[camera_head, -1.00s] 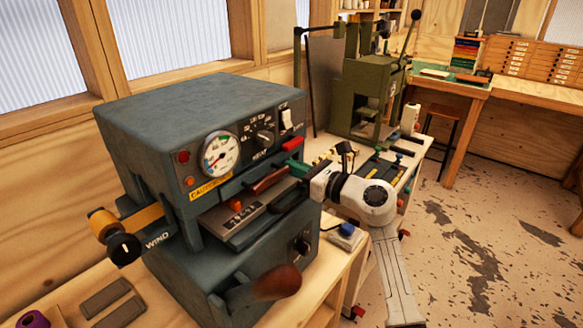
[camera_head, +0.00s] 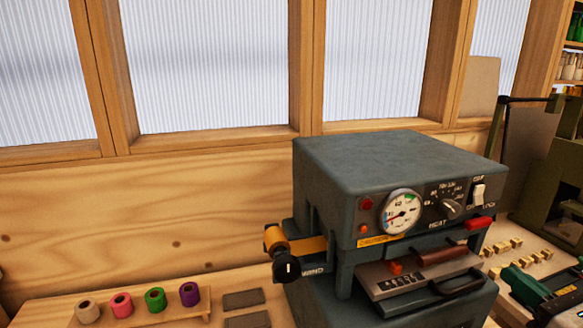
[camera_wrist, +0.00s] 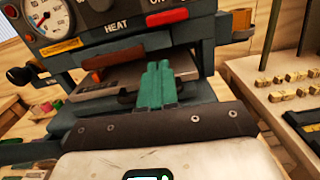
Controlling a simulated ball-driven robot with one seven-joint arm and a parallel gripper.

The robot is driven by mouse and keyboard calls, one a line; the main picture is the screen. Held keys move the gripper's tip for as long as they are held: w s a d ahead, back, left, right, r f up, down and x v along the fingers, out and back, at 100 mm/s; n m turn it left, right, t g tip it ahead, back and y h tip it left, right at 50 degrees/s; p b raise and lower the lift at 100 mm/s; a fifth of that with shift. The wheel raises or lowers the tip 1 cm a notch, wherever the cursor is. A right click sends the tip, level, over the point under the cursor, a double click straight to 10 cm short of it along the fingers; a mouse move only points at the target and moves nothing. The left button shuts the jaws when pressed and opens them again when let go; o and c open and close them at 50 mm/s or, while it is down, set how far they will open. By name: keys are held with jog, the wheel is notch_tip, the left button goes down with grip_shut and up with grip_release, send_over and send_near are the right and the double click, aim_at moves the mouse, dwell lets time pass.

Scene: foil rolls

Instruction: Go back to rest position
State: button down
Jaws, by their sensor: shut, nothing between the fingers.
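My gripper (camera_wrist: 160,84) shows in the wrist view, with its green fingers together and nothing between them. It points toward the front of the grey-blue foil press (camera_head: 400,165), and its fingers overlap the press's tray area in that picture. The gap between fingers and press cannot be told. The press stands at the right of the head view with its gauge (camera_head: 402,213), its tray (camera_head: 415,280) and a yellow foil roll on its left side (camera_head: 275,238). Several foil rolls, cream (camera_head: 88,311), pink (camera_head: 121,304), green (camera_head: 155,299) and purple (camera_head: 189,294), stand in a wooden rack.
Two flat grey blocks (camera_head: 243,299) lie between the rack and the press. Small brass pieces (camera_wrist: 280,85) sit on the bench right of the press. A tall green machine (camera_head: 556,185) stands at the far right. Windows line the wall.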

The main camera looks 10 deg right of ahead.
jog(key=s+r+m+t+h, duration=0.1)
jog(key=s+r+m+h, duration=0.15)
jog(key=m+h, duration=0.5)
jog(key=s+r+m+t+h, duration=0.1)
jog(key=r+m+h, duration=0.25)
jog(key=m, duration=0.75)
jog(key=s+a+f+m+g+y, duration=0.1)
jog(key=s+f+m+g, duration=0.1)
jog(key=f+m+g, duration=0.7)
jog(key=s+a+f+m+g, duration=0.1)
jog(key=s+f+m+g, duration=0.1)
jog(key=f+m, duration=0.75)
jog(key=s+a+f+g+y, duration=0.4)
jog(key=s+a+f, duration=0.2)
jog(key=a+f, duration=0.3)
jog(key=s+a+f+g+y, duration=0.4)
jog(key=s+a+f, duration=0.3)
jog(key=a+f, duration=0.2)
jog(key=shift+s+a+f+n+g+y, duration=0.15)
jog(key=shift+s+f+n+g+y, duration=0.2)
jog(key=shift+y, duration=0.35)
jog(key=c, duration=1.9)
grip_release()
jog(key=shift+w+r, duration=0.1)
